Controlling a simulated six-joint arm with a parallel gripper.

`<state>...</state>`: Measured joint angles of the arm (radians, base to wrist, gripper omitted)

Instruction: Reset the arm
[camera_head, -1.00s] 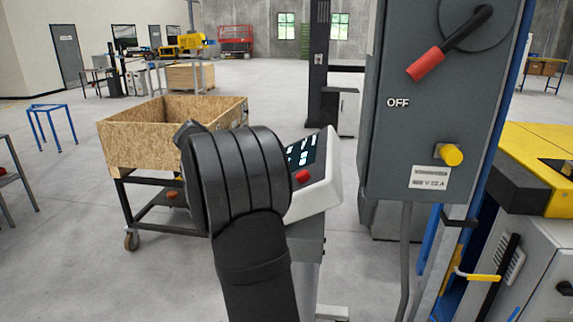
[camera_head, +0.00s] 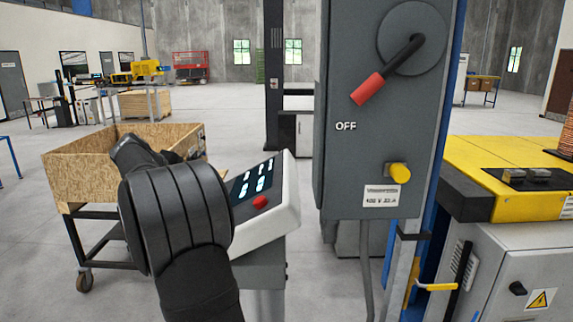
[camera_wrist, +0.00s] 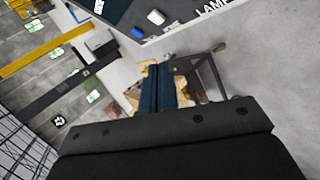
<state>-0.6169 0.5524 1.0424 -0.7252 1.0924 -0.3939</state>
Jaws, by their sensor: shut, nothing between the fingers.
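My arm's black links rise in the lower left of the head view, in front of the wooden crate and the control console. My gripper (camera_wrist: 160,86) shows in the wrist view as two dark blue fingers closed side by side, with nothing between them. The black housing fills the bottom of that view. In the head view the fingers cannot be made out; my own arm hides that area. The fingers point toward the floor area with the crate (camera_wrist: 132,97), partly covering it, and touch nothing visible.
A white console (camera_head: 268,212) with a screen and red button stands right beside my arm. A grey switch box (camera_head: 345,165) marked OFF hangs to its right. A wooden crate (camera_head: 75,170) on a cart is behind my arm. A yellow-topped machine (camera_head: 470,155) stands at right.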

